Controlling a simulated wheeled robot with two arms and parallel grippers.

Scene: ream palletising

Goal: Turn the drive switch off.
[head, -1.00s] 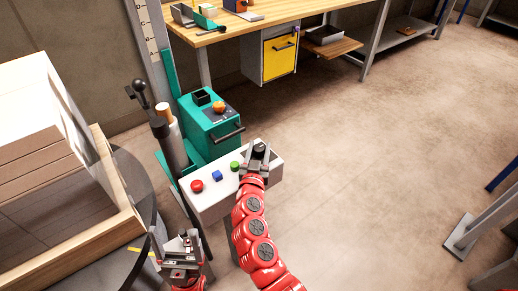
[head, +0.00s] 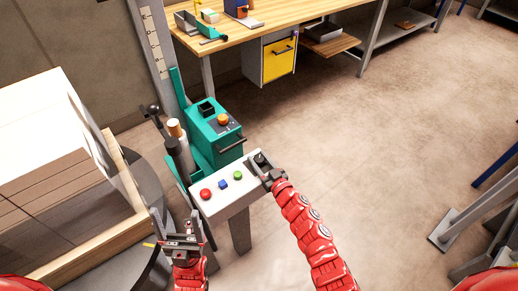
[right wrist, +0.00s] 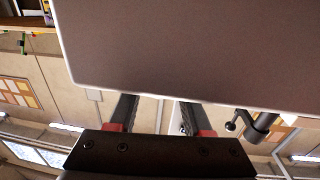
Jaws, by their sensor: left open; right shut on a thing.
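The pale control box (head: 232,187) carries a red button (head: 205,194), a blue button (head: 223,184), a green button (head: 238,175) and, at its right end, the dark drive switch (head: 260,157). My right gripper (head: 264,167) is at that end, shut on the switch's knob, its fingers partly covering it. The switch's setting cannot be read. In the right wrist view a wide grey panel, apparently the box (right wrist: 190,50), hides the fingertips. My left gripper (head: 179,222) is open and empty, left of the box and lower in the picture.
A green cabinet (head: 214,143) with an orange knob stands behind the box. A dark lever (head: 155,112) rises to its left. Stacked reams (head: 50,150) stand at far left. A workbench (head: 240,32) is at the back.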

